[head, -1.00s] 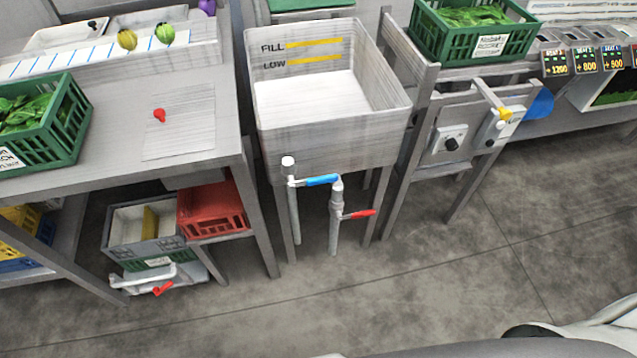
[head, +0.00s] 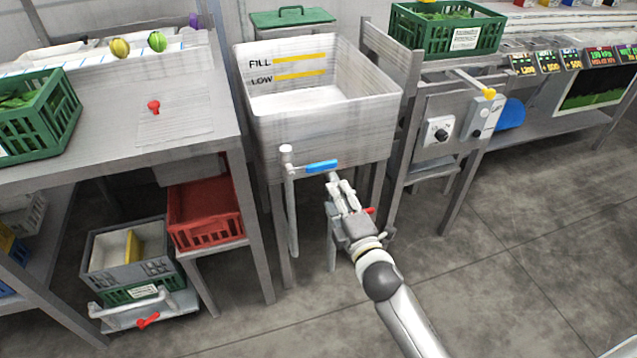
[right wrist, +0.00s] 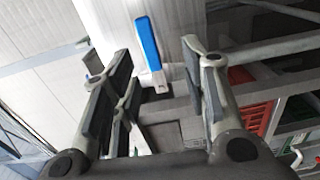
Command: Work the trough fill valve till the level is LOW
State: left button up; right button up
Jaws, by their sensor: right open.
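The white trough (head: 325,135) stands in the middle of the head view, with yellow FILL (head: 300,57) and LOW (head: 300,77) marks on its inner back wall. No water surface is clear to me inside it. A blue-handled valve (head: 321,166) sits on the pipe at its front; the blue handle also shows in the right wrist view (right wrist: 148,43). A red valve handle (head: 370,211) lies lower, mostly hidden by my arm. My right gripper (head: 338,183) is open and empty, just below and in front of the blue handle, apart from it. My left gripper is out of view.
A grey table (head: 200,150) with a green crate (head: 35,115) stands left. A red crate (head: 203,212) sits on a low shelf beside the trough legs. A panel with a black knob (head: 440,134) stands right. The floor in front is clear.

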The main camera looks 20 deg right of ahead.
aim_at(324, 168)
jog(key=w, duration=0.3)
jog(key=w+r, duration=0.1)
jog(key=w, duration=0.2)
jog(key=w+b, duration=0.1)
jog(key=w, duration=0.2)
jog(key=shift+w+a+r, duration=0.15)
jog(key=shift+w+a, duration=0.05)
jog(key=shift+w, duration=0.75)
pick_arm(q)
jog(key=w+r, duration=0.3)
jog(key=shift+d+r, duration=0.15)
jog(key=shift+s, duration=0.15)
pick_arm(e)
jog(key=shift+c, duration=1.1)
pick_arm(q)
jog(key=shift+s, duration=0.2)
pick_arm(e)
grip_shut()
